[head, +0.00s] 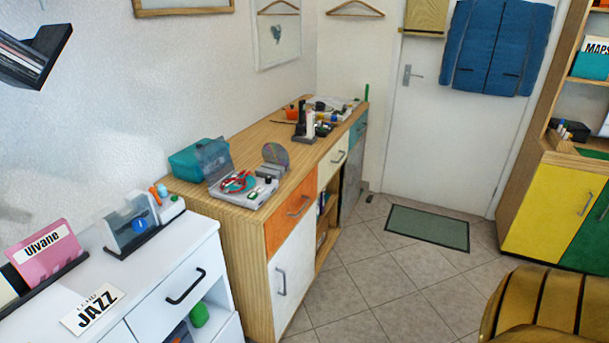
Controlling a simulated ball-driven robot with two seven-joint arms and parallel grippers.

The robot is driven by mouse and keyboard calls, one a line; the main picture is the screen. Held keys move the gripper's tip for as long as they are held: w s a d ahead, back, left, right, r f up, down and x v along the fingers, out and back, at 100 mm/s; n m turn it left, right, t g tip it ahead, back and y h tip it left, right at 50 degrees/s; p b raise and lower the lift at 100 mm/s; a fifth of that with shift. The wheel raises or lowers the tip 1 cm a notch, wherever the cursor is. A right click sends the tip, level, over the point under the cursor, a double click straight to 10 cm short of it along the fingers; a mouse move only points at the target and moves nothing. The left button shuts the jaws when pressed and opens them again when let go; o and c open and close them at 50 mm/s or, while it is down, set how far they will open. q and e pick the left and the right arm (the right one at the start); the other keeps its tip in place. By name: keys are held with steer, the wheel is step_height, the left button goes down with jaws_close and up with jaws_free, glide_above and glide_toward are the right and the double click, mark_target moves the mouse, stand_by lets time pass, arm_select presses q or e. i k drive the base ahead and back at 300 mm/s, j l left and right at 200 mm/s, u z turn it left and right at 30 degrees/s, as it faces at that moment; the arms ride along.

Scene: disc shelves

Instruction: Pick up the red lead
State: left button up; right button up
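The red lead (236,183) lies coiled in an open grey case or tray (254,201) at the near end of the wooden sideboard's top. The case's greyish lid (214,157) stands raised behind it. Small dark and light items lie beside the lead in the case; they are too small to make out. Neither of my grippers is in the head view, so their state and distance from the lead do not show.
The wooden sideboard (288,143) also bears a teal box (187,161), a standing disc (276,154) and several items farther back. A white cabinet (163,256) stands nearer at the left. Tiled floor (367,272) lies clear to the right. A striped wooden rounded object (545,305) fills the lower right corner.

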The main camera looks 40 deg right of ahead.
mark_target(226, 190)
steer(key=z, duration=0.95)
steer(key=i+l, duration=0.45)
steer(key=l, duration=0.15)
steer(key=z, duration=0.05)
